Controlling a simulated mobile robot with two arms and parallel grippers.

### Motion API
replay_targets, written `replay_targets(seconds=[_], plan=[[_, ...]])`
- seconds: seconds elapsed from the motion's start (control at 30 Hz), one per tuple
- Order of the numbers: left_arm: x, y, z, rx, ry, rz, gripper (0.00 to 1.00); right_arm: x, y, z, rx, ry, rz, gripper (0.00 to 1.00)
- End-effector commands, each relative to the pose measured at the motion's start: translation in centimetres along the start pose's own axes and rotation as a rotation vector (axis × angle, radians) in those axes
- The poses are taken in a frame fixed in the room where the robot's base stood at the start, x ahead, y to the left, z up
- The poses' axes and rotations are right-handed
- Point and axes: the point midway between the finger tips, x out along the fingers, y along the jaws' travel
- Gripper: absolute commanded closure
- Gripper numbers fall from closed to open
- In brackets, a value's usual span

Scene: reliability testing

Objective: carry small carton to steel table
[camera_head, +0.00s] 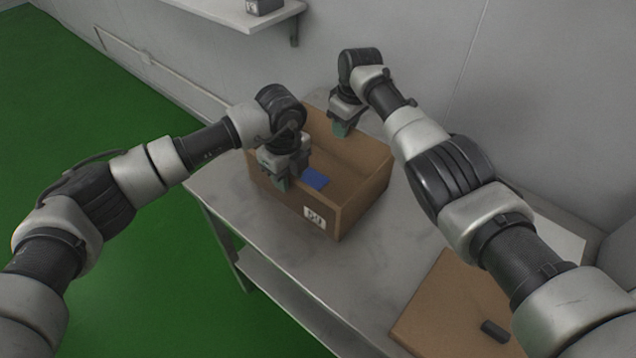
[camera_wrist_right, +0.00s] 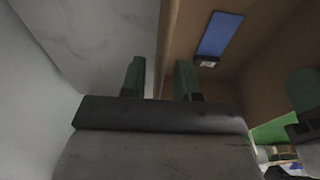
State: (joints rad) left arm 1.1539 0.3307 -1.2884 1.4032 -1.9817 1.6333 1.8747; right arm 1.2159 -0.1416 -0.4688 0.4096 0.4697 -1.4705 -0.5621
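An open-topped brown carton (camera_head: 362,197) with a white label stands upright on the grey steel table (camera_head: 275,245). A blue flat item (camera_head: 314,179) lies inside it; the carton's inside also shows in the right wrist view (camera_wrist_right: 262,50). My left gripper (camera_head: 280,182) points down at the carton's left wall; its fingers hide that part, so their gap cannot be seen. My right gripper (camera_head: 341,129) is at the opposite far wall. In the right wrist view its green fingers (camera_wrist_right: 159,80) are apart, with the carton's wall edge between them and a gap beside it.
Another brown cardboard piece (camera_head: 440,305) lies at the table's near right, with a dark cylinder (camera_head: 495,331) on it. A wall shelf (camera_head: 240,14) with a small dark box (camera_head: 264,6) is at the top. Green floor (camera_head: 120,270) is open to the left.

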Motion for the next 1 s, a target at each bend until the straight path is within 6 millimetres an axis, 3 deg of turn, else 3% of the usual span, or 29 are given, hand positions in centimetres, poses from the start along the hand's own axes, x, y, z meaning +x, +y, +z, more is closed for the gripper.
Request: replay_targets(seconds=[0.3, 0.5, 0.77, 1.0], plan=[[-6.5, -0.1, 0.1, 0.000, -0.003, -0.004, 0.69, 0.0, 0.0, 0.0, 0.000, 0.000, 0.000, 0.69], [-9.8, -0.1, 0.1, -0.001, -0.002, -0.002, 0.69, 0.0, 0.0, 0.0, 0.000, 0.000, 0.000, 0.69], [-11.2, 0.0, 0.0, -0.001, -0.001, 0.000, 0.69, -0.7, 0.1, -0.1, 0.000, 0.002, 0.001, 0.69], [-11.2, 0.0, 0.0, -0.001, 0.000, 0.000, 0.69, -4.9, 0.1, -0.1, -0.001, 0.006, 0.003, 0.69]])
